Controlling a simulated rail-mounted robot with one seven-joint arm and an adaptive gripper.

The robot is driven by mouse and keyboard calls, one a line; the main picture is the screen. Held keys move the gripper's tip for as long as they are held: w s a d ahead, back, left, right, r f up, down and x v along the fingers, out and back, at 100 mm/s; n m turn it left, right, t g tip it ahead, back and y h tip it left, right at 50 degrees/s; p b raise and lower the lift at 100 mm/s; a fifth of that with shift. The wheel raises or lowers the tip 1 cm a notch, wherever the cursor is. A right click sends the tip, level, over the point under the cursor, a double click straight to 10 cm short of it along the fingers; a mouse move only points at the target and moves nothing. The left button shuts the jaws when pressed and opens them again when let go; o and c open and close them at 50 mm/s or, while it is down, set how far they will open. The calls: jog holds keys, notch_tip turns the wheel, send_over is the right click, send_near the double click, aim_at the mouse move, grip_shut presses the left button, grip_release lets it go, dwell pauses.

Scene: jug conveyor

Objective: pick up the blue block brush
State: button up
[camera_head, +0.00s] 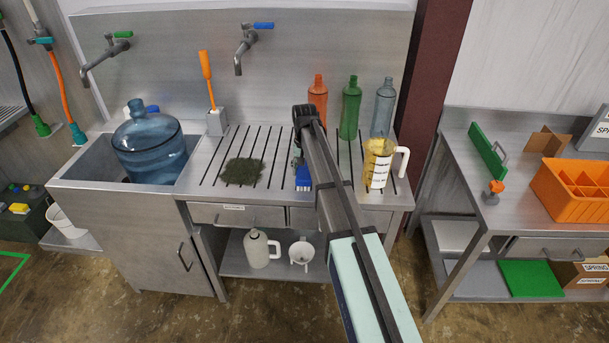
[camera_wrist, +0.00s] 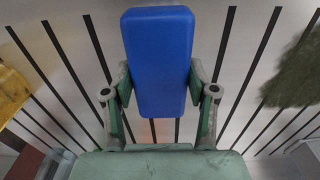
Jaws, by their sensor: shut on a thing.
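The blue block brush (camera_wrist: 158,62) is between the two fingers of my gripper (camera_wrist: 160,85) in the wrist view, with a finger pad against each side. In the head view the blue brush (camera_head: 303,177) shows beside my arm over the slotted drainboard (camera_head: 213,182). My gripper (camera_head: 301,160) is mostly hidden behind my arm there.
A green scouring pad (camera_head: 242,171) lies left of the brush. A yellow jug (camera_head: 376,163) stands to the right. Orange (camera_head: 318,98), green (camera_head: 350,108) and grey-blue bottles (camera_head: 383,107) stand behind. A big blue water jug (camera_head: 149,147) sits in the sink at left.

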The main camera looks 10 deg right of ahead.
aim_at(304, 169)
jog(key=shift+r, duration=0.1)
notch_tip(304, 169, up, 20)
jog(key=b, duration=0.5)
dwell(0.6)
